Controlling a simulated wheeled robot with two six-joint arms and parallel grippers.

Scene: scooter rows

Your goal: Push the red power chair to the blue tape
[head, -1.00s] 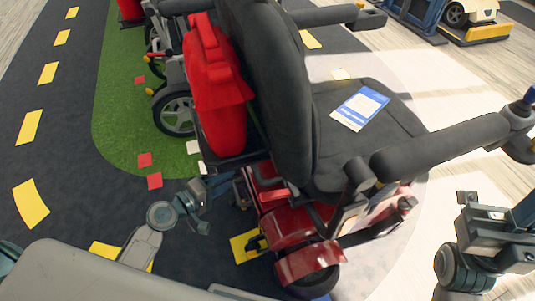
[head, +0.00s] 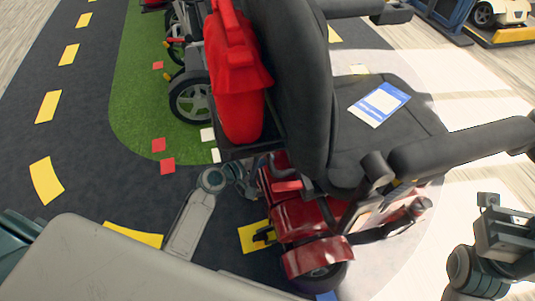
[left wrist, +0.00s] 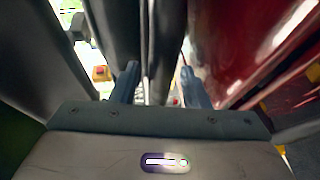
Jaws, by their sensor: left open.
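The red power chair (head: 315,220) stands in the middle of the head view, with a black seat and backrest, red base and a red bag (head: 235,85) hung behind the backrest. My left gripper (head: 245,182) reaches the rear left of its base, fingers partly hidden by the chair. In the left wrist view its two fingers (left wrist: 158,85) are apart, between dark upright parts and a glossy red panel (left wrist: 235,40); contact cannot be told. A small blue patch, perhaps the blue tape (head: 326,296), shows by the rear wheel. My right gripper (head: 500,250) is at the right edge, away from the chair.
A blue and white card (head: 380,103) lies on the seat. Another wheeled chair (head: 190,95) stands close on the left, on green flooring (head: 135,105). Yellow dashes (head: 46,180) mark the dark floor. A blue cart with a yellow base (head: 490,30) is top right.

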